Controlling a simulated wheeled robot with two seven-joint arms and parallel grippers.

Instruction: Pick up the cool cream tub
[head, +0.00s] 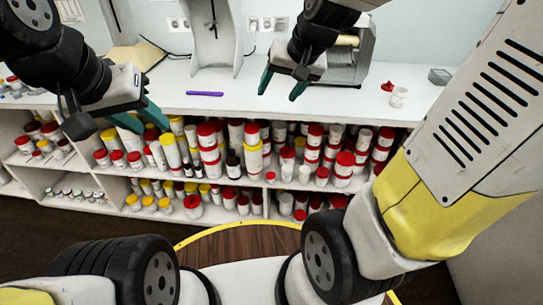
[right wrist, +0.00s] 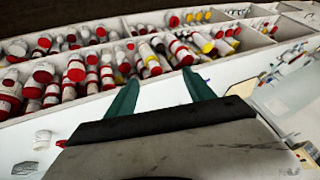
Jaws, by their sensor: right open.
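A small white tub (head: 399,97) stands on the counter at the right in the head view; its label is too small to read, so I cannot tell whether it is the cool cream tub. It also shows at the lower left of the right wrist view (right wrist: 43,136). My right gripper (head: 281,92) is open and empty over the counter, to the left of the white tub and apart from it. It also shows in the right wrist view (right wrist: 160,92). My left gripper (head: 153,130) has its teal fingers apart and appears empty, in front of the shelves at the left.
A small red object (head: 388,86) lies beside the white tub, with a grey container (head: 439,75) further right. A grey machine (head: 349,62) stands behind my right gripper. A purple item (head: 205,93) lies on the counter (head: 225,105). Shelves below hold many red- and yellow-lidded tubs.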

